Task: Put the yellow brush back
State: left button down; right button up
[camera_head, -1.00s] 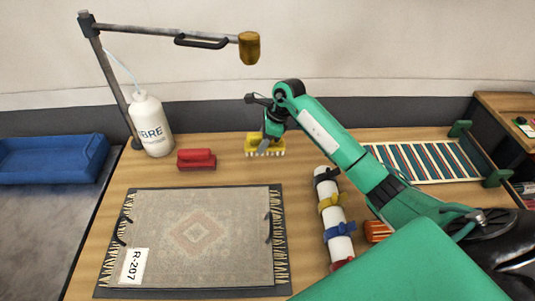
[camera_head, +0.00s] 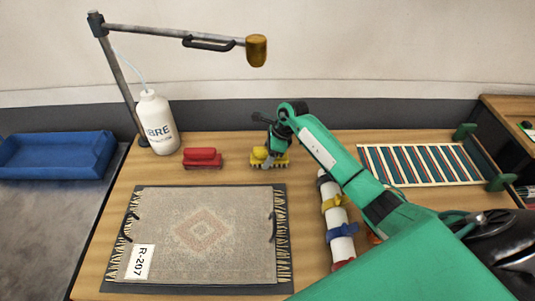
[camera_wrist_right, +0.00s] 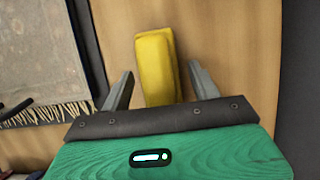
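The yellow brush (camera_head: 268,160) is at the back of the wooden table, just right of the red brush (camera_head: 202,157). It appears to stand on the tabletop with its bristles down. My right gripper (camera_head: 272,144) is directly above it and partly covers it. In the right wrist view, the yellow brush (camera_wrist_right: 157,65) lies between the two grey fingers of my right gripper (camera_wrist_right: 161,72). The fingers are apart, with a narrow gap on each side of the brush. My left gripper is out of view.
A patterned rug (camera_head: 195,230) lies on a dark mat in front. A white bottle (camera_head: 158,124) stands at the back left under a lamp-like arm (camera_head: 170,32). A roll with coloured straps (camera_head: 340,230) and a striped rack (camera_head: 425,165) are on the right.

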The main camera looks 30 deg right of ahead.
jog(key=shift+r, duration=0.1)
jog(key=shift+r, duration=0.1)
jog(key=shift+d+r, duration=0.2)
jog(key=shift+r, duration=0.05)
jog(key=b+v, duration=0.2)
jog(key=v, duration=0.9)
jog(key=shift+r+b, duration=0.25)
jog(key=shift+b, duration=0.05)
jog(key=shift+s+f, duration=0.1)
jog(key=shift+s, duration=0.05)
